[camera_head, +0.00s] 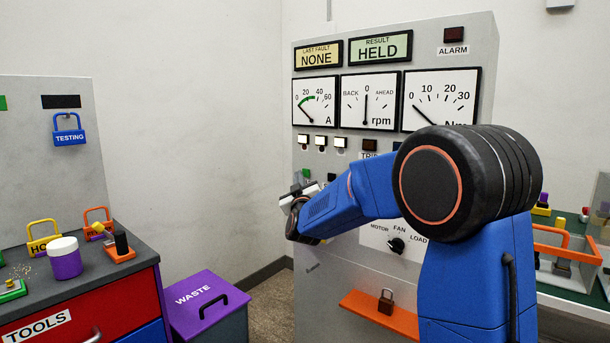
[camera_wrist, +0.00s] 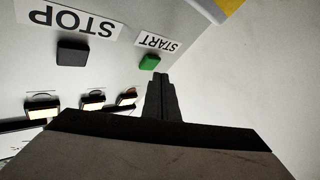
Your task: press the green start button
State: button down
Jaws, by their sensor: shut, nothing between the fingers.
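The green start button (camera_wrist: 150,62) sits on the grey panel under an upside-down START label (camera_wrist: 157,42) in the wrist view. A small green patch that looks like the same button (camera_head: 306,173) shows in the head view, just above my gripper. My gripper (camera_wrist: 160,76) is shut and empty. Its dark fingertips appear just below and right of the green button in the wrist view. I cannot tell whether they touch it. In the head view my gripper (camera_head: 299,199) is at the cabinet's left side, partly hidden by my wrist.
A dark stop button (camera_wrist: 72,53) is left of the green one in the wrist view. Three lit lamps (camera_head: 320,141) sit below the meters. The display reads HELD (camera_head: 380,49). A purple-lidded waste bin (camera_head: 200,298) and tool bench (camera_head: 120,272) stand left.

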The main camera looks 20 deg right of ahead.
jog(key=shift+w+d, duration=0.1)
jog(key=shift+d, duration=0.1)
jog(key=shift+w+d, duration=0.15)
jog(key=shift+w+d, duration=0.2)
jog(key=shift+d, duration=0.15)
dwell(0.9)
jog(key=shift+a, duration=0.1)
jog(key=shift+s+a, duration=0.5)
jog(key=shift+a, duration=0.05)
jog(key=shift+a, duration=0.1)
dwell(0.4)
jog(key=s+a, duration=0.1)
jog(key=a, duration=0.1)
jog(key=s+a, duration=0.2)
dwell(0.4)
dwell(0.5)
